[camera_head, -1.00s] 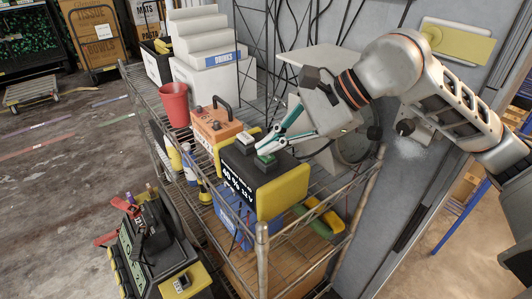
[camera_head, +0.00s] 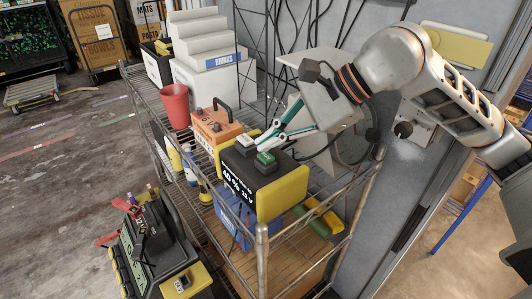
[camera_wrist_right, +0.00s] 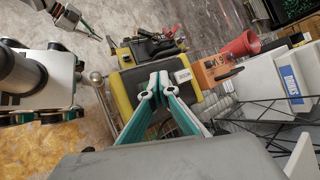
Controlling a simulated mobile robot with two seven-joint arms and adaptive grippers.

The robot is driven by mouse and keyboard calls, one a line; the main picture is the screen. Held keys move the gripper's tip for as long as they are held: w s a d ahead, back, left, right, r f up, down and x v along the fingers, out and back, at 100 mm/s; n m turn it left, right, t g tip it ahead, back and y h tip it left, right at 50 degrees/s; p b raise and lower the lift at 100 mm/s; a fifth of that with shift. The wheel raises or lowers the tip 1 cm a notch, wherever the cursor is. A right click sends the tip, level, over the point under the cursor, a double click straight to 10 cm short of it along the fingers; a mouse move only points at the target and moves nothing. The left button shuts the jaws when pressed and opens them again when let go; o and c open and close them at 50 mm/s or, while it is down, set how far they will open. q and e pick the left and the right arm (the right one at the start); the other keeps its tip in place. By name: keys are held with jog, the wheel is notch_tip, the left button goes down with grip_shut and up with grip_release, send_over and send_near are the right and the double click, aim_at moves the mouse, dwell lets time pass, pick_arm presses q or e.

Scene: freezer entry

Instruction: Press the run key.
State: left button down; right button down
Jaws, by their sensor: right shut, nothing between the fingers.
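A black device with yellow ends (camera_head: 258,190) sits on the wire rack, with white characters on its front. Two keys stand on its top: a green key (camera_head: 265,158) nearer the front and a pale-topped key (camera_head: 246,143) behind it. Neither key's name is readable. My right gripper (camera_head: 259,143) is shut and empty, its teal fingers pointing down at the device's top beside the keys. Contact with a key cannot be told. In the right wrist view the gripper (camera_wrist_right: 159,77) covers part of the device (camera_wrist_right: 125,92). My left gripper (camera_wrist_right: 97,37) shows small at upper left; its opening is unclear.
An orange box (camera_head: 215,126), a red cup (camera_head: 174,105) and a white stepped drinks stand (camera_head: 205,75) are behind the device on the rack (camera_head: 262,240). Another black and yellow unit (camera_head: 150,235) stands at lower left. A grey wall with cables is on the right.

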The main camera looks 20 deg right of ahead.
aim_at(270, 157)
jog(key=shift+r, duration=0.1)
jog(key=shift+r+p, duration=1.55)
jog(key=shift+r, duration=0.9)
jog(key=shift+f, duration=0.1)
